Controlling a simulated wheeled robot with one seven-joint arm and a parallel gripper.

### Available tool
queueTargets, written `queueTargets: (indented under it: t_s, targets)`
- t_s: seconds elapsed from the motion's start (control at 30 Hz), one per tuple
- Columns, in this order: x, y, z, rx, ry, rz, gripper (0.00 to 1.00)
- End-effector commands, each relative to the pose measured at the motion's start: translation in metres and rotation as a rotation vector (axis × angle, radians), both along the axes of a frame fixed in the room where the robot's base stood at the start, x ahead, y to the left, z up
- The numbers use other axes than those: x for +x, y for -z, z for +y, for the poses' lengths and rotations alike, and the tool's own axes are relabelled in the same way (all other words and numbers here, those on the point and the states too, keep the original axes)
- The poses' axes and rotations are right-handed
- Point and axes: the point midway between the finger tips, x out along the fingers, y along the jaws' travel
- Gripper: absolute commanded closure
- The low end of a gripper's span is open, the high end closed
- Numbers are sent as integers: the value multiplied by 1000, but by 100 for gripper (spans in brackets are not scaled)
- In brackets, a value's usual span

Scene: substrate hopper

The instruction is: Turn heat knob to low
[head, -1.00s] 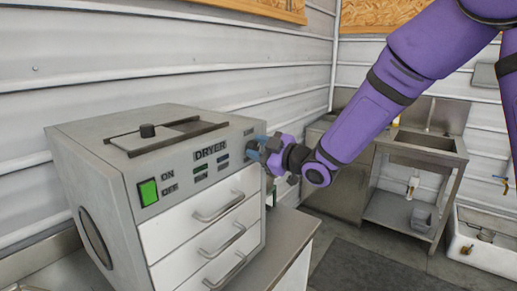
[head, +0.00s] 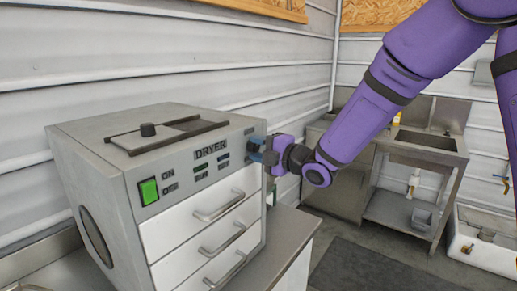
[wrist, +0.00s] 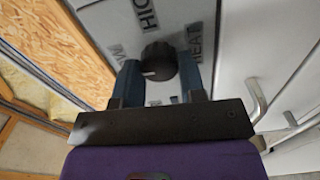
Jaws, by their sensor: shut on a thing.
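The heat knob (wrist: 160,58) is a dark round knob with a light mark low on its face, in the wrist view. Around it on the grey panel are printed words, with "HIGH" above, "HEAT" to the right and a partly hidden word to the left. My gripper (wrist: 159,80) has its blue fingers on both sides of the knob and is shut on it. In the head view my gripper (head: 258,152) is at the right end of the front panel of the dryer (head: 115,190). The knob is hidden there.
White drawers with handles (head: 220,207) sit below the panel. A green switch (head: 149,190) is at the panel's left. A metal counter (head: 287,235) runs under the dryer. A steel sink stand (head: 423,147) and a white basin (head: 484,258) stand at right.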

Motion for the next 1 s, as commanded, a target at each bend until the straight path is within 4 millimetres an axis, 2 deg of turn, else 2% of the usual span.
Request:
queueTargets:
  t_s: [0.73,0.77,0.87,1.0]
  targets:
    - [-1,1,0,-58,-1,-71,86]
    - [-1,1,0,-57,-1,-70,60]
    - [0,1,0,-57,-1,-70,37]
    - [0,1,0,-56,-1,-70,37]
